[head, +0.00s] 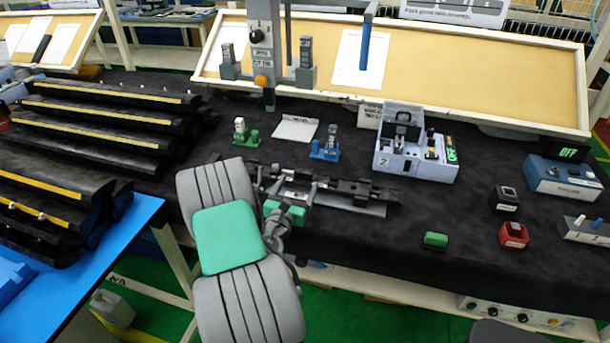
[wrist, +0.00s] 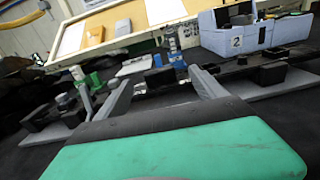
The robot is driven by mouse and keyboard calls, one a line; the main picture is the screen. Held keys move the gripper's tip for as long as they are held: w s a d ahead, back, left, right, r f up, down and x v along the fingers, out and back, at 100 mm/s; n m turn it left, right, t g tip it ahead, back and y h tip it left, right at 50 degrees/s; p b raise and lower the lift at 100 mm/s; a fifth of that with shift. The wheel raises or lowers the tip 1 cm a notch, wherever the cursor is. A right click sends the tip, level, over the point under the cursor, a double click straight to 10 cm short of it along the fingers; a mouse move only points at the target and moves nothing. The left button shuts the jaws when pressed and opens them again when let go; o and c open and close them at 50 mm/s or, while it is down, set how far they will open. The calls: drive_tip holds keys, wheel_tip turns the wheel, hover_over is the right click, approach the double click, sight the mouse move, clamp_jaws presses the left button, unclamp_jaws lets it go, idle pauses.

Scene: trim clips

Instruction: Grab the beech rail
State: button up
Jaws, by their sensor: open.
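No loose beech-coloured rail stands out clearly in either view. Pale yellow strips (head: 105,93) run along the stacked black trim pieces (head: 75,128) at the left; I cannot tell whether any of them is the beech rail. My gripper (head: 293,182) is open over a dark fixture (head: 365,192) on the black-covered bench. In the wrist view my gripper (wrist: 165,72) shows two grey fingers spread apart with nothing clearly between them. The dark fixture (wrist: 262,75) extends to both sides beyond the fingers. My arm hides part of the bench in the head view.
Behind stand a green clip holder (head: 246,135), a blue clip holder (head: 326,150) and a grey-blue box marked 2 (head: 415,162). A green block (head: 435,240) and a red box (head: 513,235) lie at the right. The bench's front right is partly clear.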

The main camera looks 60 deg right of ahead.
sight(304, 171)
drive_tip(key=d+p, duration=0.1)
drive_tip(key=d, duration=0.1)
drive_tip(key=w+d, duration=0.1)
drive_tip(key=d, duration=0.2)
drive_tip(key=d+p, duration=0.1)
drive_tip(key=d, duration=0.1)
drive_tip(key=shift+w+d+f+p, duration=0.1)
drive_tip(key=shift+w+d+p, duration=0.05)
drive_tip(key=shift+d+p, duration=0.15)
drive_tip(key=shift+w, duration=0.1)
clamp_jaws()
idle(0.3)
